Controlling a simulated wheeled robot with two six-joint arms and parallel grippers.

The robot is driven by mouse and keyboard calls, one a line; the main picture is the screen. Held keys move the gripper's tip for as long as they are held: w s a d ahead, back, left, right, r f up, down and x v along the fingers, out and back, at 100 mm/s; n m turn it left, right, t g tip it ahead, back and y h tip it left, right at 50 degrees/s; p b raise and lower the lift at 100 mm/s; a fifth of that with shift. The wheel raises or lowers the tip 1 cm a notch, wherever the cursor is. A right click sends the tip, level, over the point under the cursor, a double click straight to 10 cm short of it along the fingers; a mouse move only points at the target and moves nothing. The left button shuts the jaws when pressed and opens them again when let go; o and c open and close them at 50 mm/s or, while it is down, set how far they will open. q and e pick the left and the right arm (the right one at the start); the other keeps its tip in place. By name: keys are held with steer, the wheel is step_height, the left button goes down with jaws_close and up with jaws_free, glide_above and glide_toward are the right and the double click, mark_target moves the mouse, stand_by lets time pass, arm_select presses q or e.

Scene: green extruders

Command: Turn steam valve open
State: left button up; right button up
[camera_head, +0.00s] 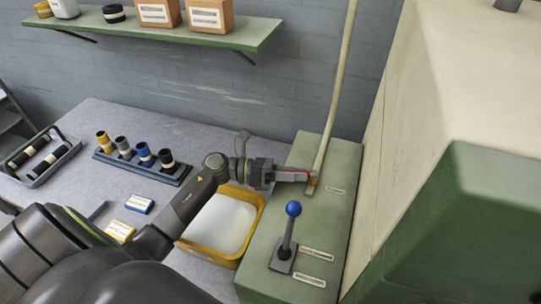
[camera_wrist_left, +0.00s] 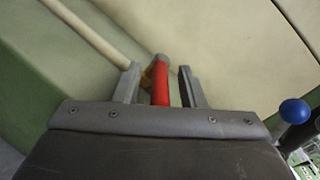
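The steam valve's red handle (camera_head: 308,174) is small in the head view, at the foot of a cream pipe (camera_head: 337,95) over the green machine top. In the left wrist view the red handle (camera_wrist_left: 160,84) runs between my fingers, with a brass-coloured part beside its far end. My left gripper (camera_head: 298,175) is at the handle. The left wrist view shows its two fingers (camera_wrist_left: 158,86) apart, with the handle nearer the left finger and a clear gap on the right. Whether a finger touches the handle cannot be told. My right gripper is not in view.
A blue-knobbed lever (camera_head: 293,209) stands on the green machine (camera_head: 335,215) in front of the valve. A large cream and green housing (camera_head: 440,70) rises close on the right. A yellow bin (camera_head: 258,205) with white contents lies below my left wrist. A rack of cylinders (camera_head: 142,168) stands left.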

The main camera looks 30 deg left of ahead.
arm_select(q)
steer(key=shift+s+a+f, duration=0.1)
steer(key=shift+s+a, duration=0.05)
steer(key=shift+a, duration=0.2)
steer(key=b+v, duration=0.6)
steer(key=v, duration=1)
steer(key=shift+s+a+b, duration=0.25)
steer(key=shift+a+b, duration=0.05)
steer(key=shift+b, duration=0.1)
steer(key=shift+c, duration=0.4)
